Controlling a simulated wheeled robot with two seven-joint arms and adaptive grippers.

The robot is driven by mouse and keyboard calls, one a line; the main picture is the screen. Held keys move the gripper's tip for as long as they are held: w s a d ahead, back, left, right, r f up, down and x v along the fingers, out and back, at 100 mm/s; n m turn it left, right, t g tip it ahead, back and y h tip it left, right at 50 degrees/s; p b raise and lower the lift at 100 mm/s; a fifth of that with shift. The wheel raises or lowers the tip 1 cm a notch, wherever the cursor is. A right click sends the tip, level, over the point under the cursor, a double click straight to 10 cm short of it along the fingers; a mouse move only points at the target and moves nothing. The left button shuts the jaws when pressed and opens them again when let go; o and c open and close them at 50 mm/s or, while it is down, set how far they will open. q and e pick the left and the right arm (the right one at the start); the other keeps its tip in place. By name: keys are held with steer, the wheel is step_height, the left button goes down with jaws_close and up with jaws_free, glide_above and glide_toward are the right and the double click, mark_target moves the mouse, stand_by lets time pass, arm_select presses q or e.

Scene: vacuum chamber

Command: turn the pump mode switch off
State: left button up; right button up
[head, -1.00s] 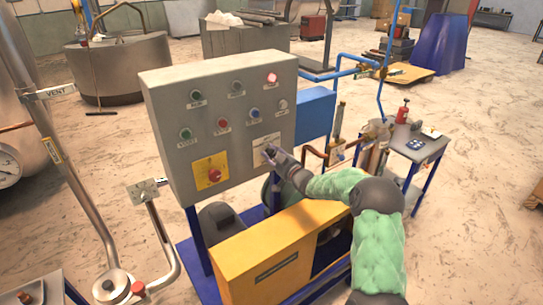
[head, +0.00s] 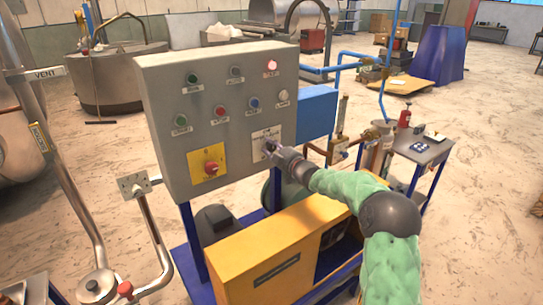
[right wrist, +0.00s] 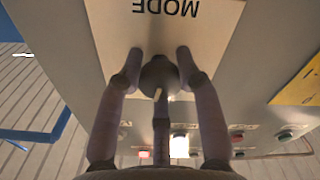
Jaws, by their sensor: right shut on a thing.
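The pump mode switch (right wrist: 158,74) is a dark round knob with a small pale pointer line. It sits on a pale plate (right wrist: 205,25) marked MODE, upside down in the right wrist view. In the head view this plate (head: 259,138) is on the lower right of the grey control panel (head: 222,72). My right gripper (right wrist: 159,58) has its fingers around the knob, shut on it. In the head view the right gripper (head: 270,149) reaches the panel from the right and hides most of the knob. My left gripper is not in view.
A red rotary knob on a yellow plate (head: 205,153) sits left of the switch, with several buttons and lamps above. A yellow housing (head: 265,250) stands below the panel. A blue box (head: 314,112) and pipework are to the right, near a small table (head: 425,148).

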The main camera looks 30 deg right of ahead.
steer(key=shift+f+n+b, duration=0.4)
steer(key=shift+n+b, duration=0.25)
steer(key=shift+n, duration=0.15)
steer(key=o, duration=1.1)
steer(key=shift+c, duration=0.2)
steer(key=shift+o, duration=0.4)
steer(key=shift+d+r, duration=0.1)
steer(key=shift+d, duration=0.05)
steer(key=shift+r, duration=0.15)
steer(key=shift+s, duration=0.1)
steer(key=s, duration=1.1)
steer(key=shift+s+d, duration=0.4)
